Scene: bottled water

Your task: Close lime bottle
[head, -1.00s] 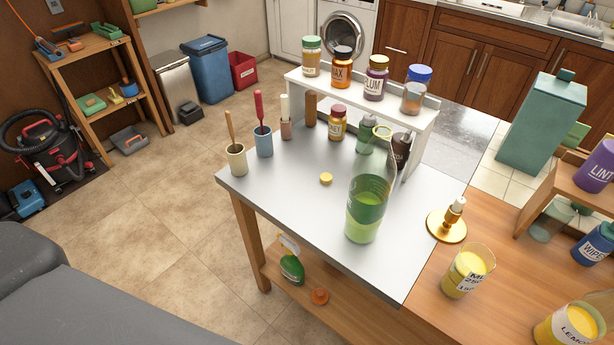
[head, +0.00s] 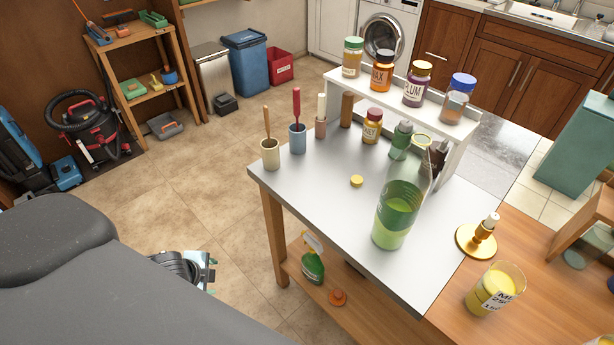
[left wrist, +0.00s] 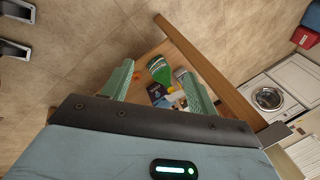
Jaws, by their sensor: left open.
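The clear bottle (head: 396,215) with green liquid stands upright on the white-topped table (head: 330,222). Its neck is at the upper right and shows no lid on it. A small round yellow cap (head: 357,181) lies on the table to the left of the bottle, apart from it. Part of my left arm shows low at the left in the head view, beside the table and over the floor. In the left wrist view my left gripper (left wrist: 158,70) is open, with its two green fingers apart and nothing held. My right gripper is not in view.
A white riser (head: 455,125) with several jars stands at the table's back. Cups with handles (head: 270,153) line the left edge. A gold stand (head: 477,240) and a yellow beaker (head: 495,288) are at the right. A green spray bottle (head: 312,266) sits on the lower shelf.

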